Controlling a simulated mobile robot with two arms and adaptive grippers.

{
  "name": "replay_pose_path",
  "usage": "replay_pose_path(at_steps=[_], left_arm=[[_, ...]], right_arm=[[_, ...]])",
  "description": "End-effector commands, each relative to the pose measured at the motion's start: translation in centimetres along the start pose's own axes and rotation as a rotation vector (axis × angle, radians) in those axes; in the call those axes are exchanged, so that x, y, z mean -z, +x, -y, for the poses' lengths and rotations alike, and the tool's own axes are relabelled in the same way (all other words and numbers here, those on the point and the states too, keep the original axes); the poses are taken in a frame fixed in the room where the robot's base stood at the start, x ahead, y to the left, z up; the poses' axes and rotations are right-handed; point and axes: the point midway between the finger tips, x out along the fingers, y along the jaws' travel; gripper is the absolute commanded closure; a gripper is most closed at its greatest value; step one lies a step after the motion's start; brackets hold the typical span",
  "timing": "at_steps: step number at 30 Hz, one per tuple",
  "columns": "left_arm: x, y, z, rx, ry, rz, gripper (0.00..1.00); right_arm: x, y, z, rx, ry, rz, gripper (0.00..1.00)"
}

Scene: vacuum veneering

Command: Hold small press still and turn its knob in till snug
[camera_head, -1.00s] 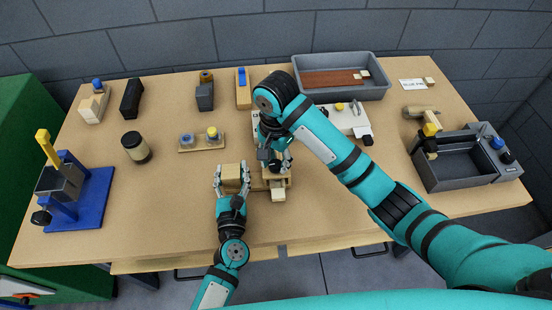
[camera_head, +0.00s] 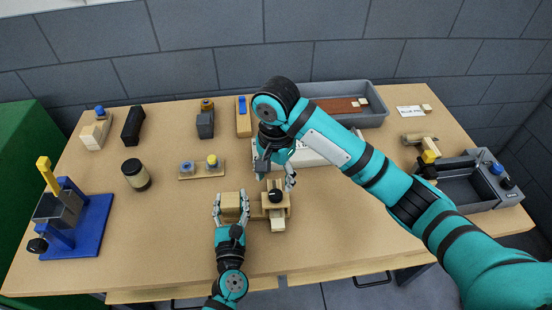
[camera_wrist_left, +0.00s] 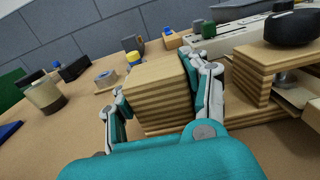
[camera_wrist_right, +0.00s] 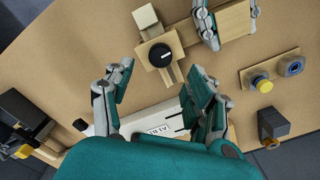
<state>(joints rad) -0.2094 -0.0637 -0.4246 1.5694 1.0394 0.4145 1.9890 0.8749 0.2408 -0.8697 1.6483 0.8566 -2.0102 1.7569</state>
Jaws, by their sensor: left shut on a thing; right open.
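The small wooden press (camera_head: 265,212) stands near the table's front middle, with a round black knob (camera_head: 275,195) on top. The knob shows a white mark in the right wrist view (camera_wrist_right: 159,56). A pale block (camera_head: 277,224) sticks out at the press's front. My left gripper (camera_head: 232,200) is shut on the layered wooden block (camera_wrist_left: 160,95) at the press's left side, one finger on each side. My right gripper (camera_head: 277,178) is open and empty, just behind and above the knob, apart from it. In the right wrist view its fingers (camera_wrist_right: 157,85) point toward the knob.
A white-topped fixture (camera_head: 320,150) and a grey tray (camera_head: 372,118) lie behind the right arm. A blue-based press (camera_head: 80,235) is at far left. The front left table is clear.

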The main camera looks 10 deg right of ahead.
Motion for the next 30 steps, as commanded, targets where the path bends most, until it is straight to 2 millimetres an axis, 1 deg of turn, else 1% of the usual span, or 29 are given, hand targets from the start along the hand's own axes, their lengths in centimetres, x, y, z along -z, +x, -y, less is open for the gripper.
replay_pose_path(at_steps=[1,3,6,10,15,30], left_arm=[[-0.1,0.1,0.0,0.000,-0.002,0.003,0.87],[-0.1,0.1,0.0,0.000,-0.002,0.003,0.87],[-0.1,0.1,0.0,0.000,-0.002,0.003,0.87],[-0.2,0.1,0.0,0.000,-0.002,0.003,0.87],[-0.2,0.1,0.0,0.000,-0.002,0.003,0.87],[-0.2,0.1,0.0,0.000,-0.002,0.003,0.87]], right_arm=[[0.3,-1.4,0.1,0.004,-0.001,-0.008,0.43],[0.2,-2.8,0.1,0.002,-0.001,-0.007,0.43],[0.2,-4.5,0.0,0.001,0.001,-0.006,0.43],[0.1,-6.0,0.0,0.000,0.001,-0.003,0.43],[0.0,-6.8,0.0,-0.002,0.001,-0.001,0.43],[0.0,-6.8,0.0,-0.001,0.000,0.000,0.43]])
